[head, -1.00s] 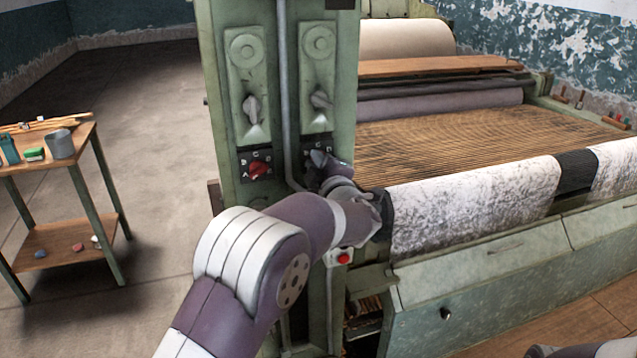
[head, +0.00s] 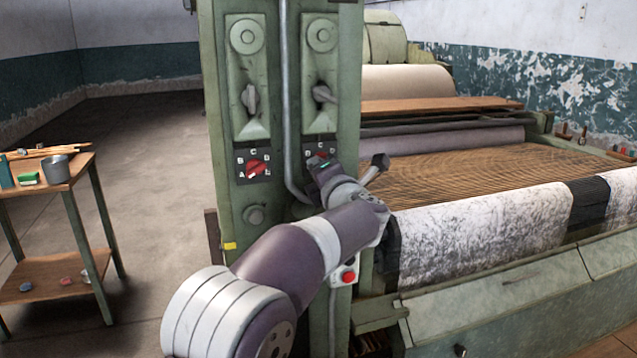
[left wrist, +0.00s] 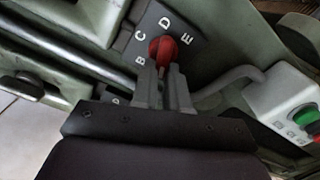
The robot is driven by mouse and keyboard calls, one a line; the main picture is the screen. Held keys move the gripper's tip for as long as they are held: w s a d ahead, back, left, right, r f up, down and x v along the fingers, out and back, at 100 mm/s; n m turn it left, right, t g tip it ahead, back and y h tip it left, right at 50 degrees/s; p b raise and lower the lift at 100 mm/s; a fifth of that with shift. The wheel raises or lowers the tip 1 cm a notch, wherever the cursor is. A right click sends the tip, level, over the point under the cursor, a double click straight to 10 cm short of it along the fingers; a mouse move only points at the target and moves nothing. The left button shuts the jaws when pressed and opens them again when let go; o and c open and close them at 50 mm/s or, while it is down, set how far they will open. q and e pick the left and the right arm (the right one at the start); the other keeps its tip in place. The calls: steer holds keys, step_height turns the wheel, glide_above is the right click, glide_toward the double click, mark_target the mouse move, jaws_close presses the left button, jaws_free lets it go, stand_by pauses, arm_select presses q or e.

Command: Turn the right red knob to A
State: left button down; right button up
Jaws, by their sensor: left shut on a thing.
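The right red knob (left wrist: 163,47) sits on a dark plate with B, C, D and E showing around it in the left wrist view. The A mark is hidden there, and I cannot tell which letter the knob points to. My left gripper (left wrist: 164,82) is shut on the knob's near end, with its two grey fingers on either side. In the head view my left gripper (head: 322,172) covers most of the right plate, and only a bit of the knob (head: 321,155) shows. My right gripper is out of view.
The left red knob (head: 257,168) is on its own lettered plate to the left. A grey pipe (head: 286,100) runs between the panels. A box with a red button (head: 348,277) is below. Metal levers (head: 322,93) stand above. A small table (head: 70,187) is at far left.

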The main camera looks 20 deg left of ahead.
arm_select(q)
steer(key=shift+r+n+b, duration=0.35)
steer(key=shift+n+b, duration=0.25)
steer(key=shift+n, duration=0.2)
steer(key=shift+r, duration=0.1)
steer(key=c, duration=1.1)
jaws_free()
steer(key=shift+c, duration=0.2)
steer(key=shift+f, duration=0.3)
steer(key=shift+w+f, duration=0.1)
steer(key=shift+f, duration=0.1)
steer(key=shift+w+f, duration=0.1)
steer(key=shift+w, duration=0.05)
